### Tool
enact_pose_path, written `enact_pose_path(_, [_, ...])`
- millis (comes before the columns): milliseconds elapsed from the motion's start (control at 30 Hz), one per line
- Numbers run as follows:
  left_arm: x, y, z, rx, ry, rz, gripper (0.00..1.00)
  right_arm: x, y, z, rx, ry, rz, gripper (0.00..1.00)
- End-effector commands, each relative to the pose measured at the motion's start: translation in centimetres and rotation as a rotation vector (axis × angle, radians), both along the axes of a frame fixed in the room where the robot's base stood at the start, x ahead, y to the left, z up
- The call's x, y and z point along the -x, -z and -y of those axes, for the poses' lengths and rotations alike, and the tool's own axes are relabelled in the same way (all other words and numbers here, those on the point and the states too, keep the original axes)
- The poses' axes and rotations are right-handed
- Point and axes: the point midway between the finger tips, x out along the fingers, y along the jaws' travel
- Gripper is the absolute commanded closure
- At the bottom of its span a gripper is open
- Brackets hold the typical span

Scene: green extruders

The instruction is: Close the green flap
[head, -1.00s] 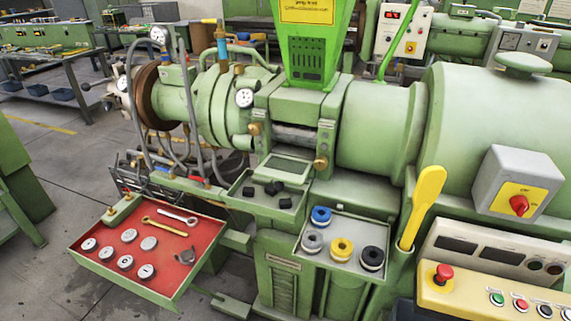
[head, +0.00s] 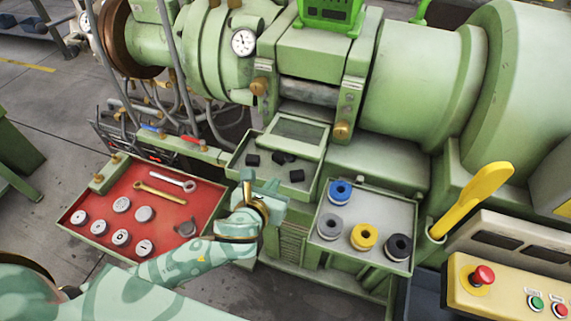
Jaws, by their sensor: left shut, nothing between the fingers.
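The green flap (head: 298,131) appears to be the framed panel with a grey inset at the back of a small green tray (head: 238,165). It stands tilted up behind the tray, which lies open with black pieces (head: 279,158) inside. My left gripper (head: 262,186) is in front of the tray's near edge, below and left of the flap and apart from it. It is shut and empty. Its fingertips are small and partly hidden by the hand. My right gripper is out of view.
A red-lined tray (head: 95,170) with tools and discs lies left of my gripper. A grey tray (head: 345,203) with coloured rings is at its right. A yellow lever (head: 475,195) and a control panel (head: 510,290) stand further right. The extruder body (head: 420,90) rises behind.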

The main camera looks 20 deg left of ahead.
Motion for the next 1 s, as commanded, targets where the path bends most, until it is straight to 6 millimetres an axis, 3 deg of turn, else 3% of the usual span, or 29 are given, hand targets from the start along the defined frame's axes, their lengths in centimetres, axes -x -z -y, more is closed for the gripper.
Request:
enact_pose_path(133, [-1.4,0.8,0.0,-0.012,0.005,0.0,1.0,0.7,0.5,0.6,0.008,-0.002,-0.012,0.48])
enact_pose_path(600, [-8.2,4.2,0.2,-0.008,0.005,-0.002,1.0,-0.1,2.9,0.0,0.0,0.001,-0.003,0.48])
enact_pose_path(1000, [-8.9,4.3,0.2,-0.007,0.004,-0.001,1.0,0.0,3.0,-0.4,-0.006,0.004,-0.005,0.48])
